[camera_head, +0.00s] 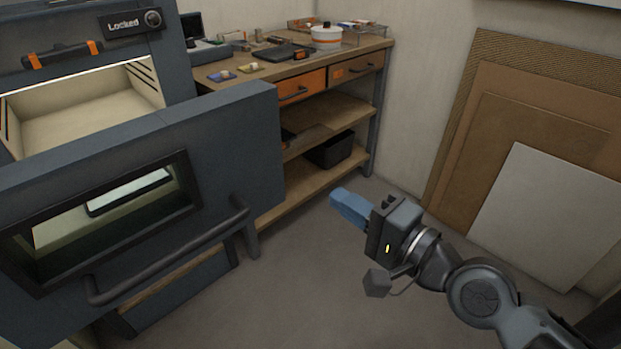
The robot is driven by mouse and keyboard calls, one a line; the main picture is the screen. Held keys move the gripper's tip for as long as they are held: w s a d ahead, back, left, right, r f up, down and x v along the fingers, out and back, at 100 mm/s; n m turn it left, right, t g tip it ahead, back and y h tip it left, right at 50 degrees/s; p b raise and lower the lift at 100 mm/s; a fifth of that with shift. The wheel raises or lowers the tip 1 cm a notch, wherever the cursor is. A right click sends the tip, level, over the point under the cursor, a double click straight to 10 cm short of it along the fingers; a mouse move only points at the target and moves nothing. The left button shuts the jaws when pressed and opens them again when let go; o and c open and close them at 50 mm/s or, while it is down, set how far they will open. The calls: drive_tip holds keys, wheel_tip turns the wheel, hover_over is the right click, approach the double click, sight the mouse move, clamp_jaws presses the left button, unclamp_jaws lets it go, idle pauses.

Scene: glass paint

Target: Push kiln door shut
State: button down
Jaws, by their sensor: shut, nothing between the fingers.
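The kiln (90,35) stands at the left, dark grey, with a pale lit chamber (85,108) showing above the door. The kiln door (240,130) hangs open in front of the chamber, with a window and a long dark bar handle (170,262). My gripper (338,200), with blue fingers, is shut and empty. In the picture it is to the right of the door, apart from it, with the floor behind it.
A wooden workbench (225,97) with orange drawers stands along the back wall, holding tools and a white pot (326,37). A black bin (331,149) sits on its lower shelf. Boards (545,215) lean on the right wall. The floor (290,285) between is clear.

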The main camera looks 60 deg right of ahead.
drive_tip(key=p, duration=0.3)
approach(276, 155)
drive_tip(key=x, duration=0.7)
drive_tip(key=shift+a+f, duration=0.1)
drive_tip(key=shift+f, duration=0.05)
drive_tip(key=shift+w+d+p, duration=0.2)
drive_tip(key=shift+w+p, duration=0.15)
drive_tip(key=shift+w, duration=0.2)
drive_tip(key=b+x, duration=0.8)
drive_tip(key=x, duration=3.2)
drive_tip(key=shift+w, duration=0.4)
drive_tip(key=shift+r, duration=0.2)
